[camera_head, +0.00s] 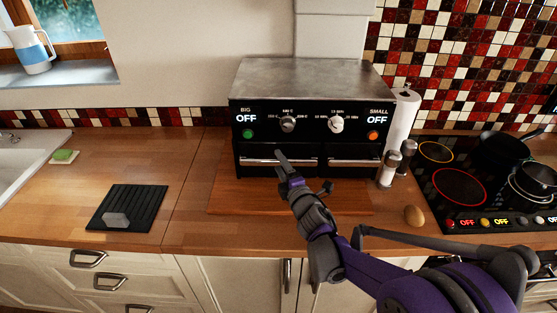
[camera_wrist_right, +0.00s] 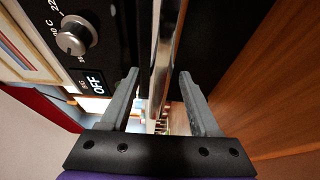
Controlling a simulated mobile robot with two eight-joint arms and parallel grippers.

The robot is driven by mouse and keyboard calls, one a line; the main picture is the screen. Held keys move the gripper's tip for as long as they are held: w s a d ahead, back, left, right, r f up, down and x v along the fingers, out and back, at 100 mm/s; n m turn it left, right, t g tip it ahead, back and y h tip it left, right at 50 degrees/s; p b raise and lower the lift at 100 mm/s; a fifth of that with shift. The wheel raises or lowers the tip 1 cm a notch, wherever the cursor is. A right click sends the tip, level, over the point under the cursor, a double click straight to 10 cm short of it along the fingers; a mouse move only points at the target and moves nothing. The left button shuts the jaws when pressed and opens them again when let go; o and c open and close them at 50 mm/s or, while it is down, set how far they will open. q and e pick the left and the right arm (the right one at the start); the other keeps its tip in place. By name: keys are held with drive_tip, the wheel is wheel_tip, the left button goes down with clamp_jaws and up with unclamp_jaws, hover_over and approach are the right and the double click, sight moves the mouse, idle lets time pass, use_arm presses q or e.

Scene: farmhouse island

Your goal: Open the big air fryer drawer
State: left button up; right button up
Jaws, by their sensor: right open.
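The air fryer (camera_head: 312,82) is a black double unit with a grey metal top, standing on a wooden board on the counter. Its left half is labelled BIG, with a green light and an OFF display. The big drawer (camera_head: 252,171) is below, closed, with a long metal handle bar (camera_head: 262,161). My right gripper (camera_head: 290,172) is in front of the big drawer, over the right part of the handle. In the wrist view the right gripper (camera_wrist_right: 158,76) is open, with the metal bar (camera_wrist_right: 163,50) running between its fingers; contact cannot be told. My left gripper is out of view.
The small drawer (camera_head: 354,170) is closed at the right. A black mat (camera_head: 150,200) lies left; the counter between is clear.

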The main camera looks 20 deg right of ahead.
drive_tip(key=shift+w+a, duration=0.1)
drive_tip(key=shift+w, duration=0.65)
clamp_jaws()
idle(0.9)
